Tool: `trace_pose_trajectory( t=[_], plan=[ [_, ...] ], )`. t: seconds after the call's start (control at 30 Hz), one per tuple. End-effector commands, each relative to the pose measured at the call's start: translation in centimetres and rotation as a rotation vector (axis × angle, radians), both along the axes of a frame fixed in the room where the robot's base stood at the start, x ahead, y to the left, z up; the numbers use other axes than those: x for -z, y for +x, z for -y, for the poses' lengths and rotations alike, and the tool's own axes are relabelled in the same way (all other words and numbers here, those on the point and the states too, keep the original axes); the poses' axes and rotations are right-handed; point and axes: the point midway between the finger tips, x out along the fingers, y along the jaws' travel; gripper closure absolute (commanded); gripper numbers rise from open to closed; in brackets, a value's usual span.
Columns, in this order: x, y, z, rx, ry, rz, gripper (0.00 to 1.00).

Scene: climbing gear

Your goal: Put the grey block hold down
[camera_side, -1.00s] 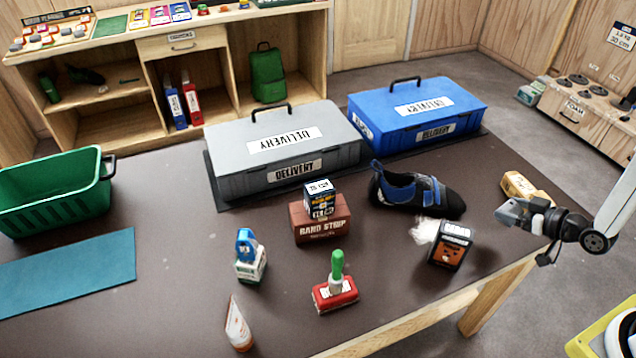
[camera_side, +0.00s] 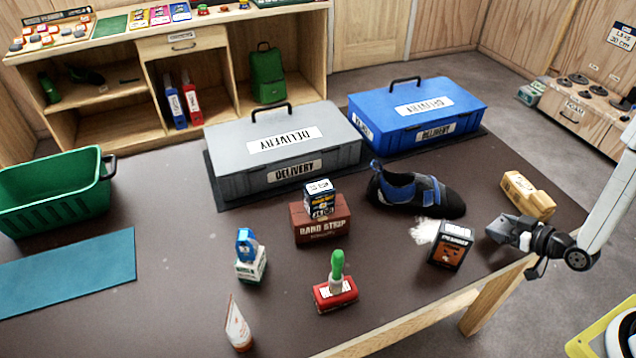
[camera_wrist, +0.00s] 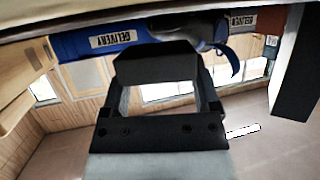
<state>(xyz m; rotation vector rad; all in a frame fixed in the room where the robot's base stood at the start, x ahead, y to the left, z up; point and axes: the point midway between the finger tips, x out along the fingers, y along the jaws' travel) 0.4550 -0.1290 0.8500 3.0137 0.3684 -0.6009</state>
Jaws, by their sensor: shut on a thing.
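The grey block hold (camera_side: 499,231) is between the jaws of my gripper (camera_side: 514,234) in the side view, at the right end of the dark table. It is low over the table top, just right of the black and orange box; whether it touches the table I cannot tell. In the wrist view a dark block (camera_wrist: 155,63) spans the space between the two fingers of my gripper (camera_wrist: 160,88), and it looks like the same hold. My gripper is shut on it. Part of the hold is hidden by the jaws in the side view.
The black and orange box (camera_side: 450,246) with white powder beside it stands left of my gripper. A tan block (camera_side: 528,195) lies just behind it. A climbing shoe (camera_side: 415,193), the blue delivery case (camera_side: 470,105) and the grey case (camera_side: 225,185) are farther back. The table's edge is close in front.

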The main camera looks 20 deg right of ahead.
Motion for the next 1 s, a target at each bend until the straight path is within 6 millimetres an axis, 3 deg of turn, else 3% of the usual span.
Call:
trace_pose_trajectory(
  t=[0.2, 0.77, 0.8, 0.83, 1.0],
  plan=[
    [1.6, 0.0, 0.0, 0.000, 0.001, 0.001, 0.80],
    [2.3, 0.0, 0.0, 0.001, 0.000, 0.001, 0.80],
    [2.2, 0.0, 0.0, 0.001, 0.000, 0.001, 0.09],
    [2.2, 0.0, 0.0, 0.001, 0.000, 0.001, 0.00],
    [2.2, 0.0, 0.0, 0.001, 0.000, 0.000, 0.00]
  ],
)
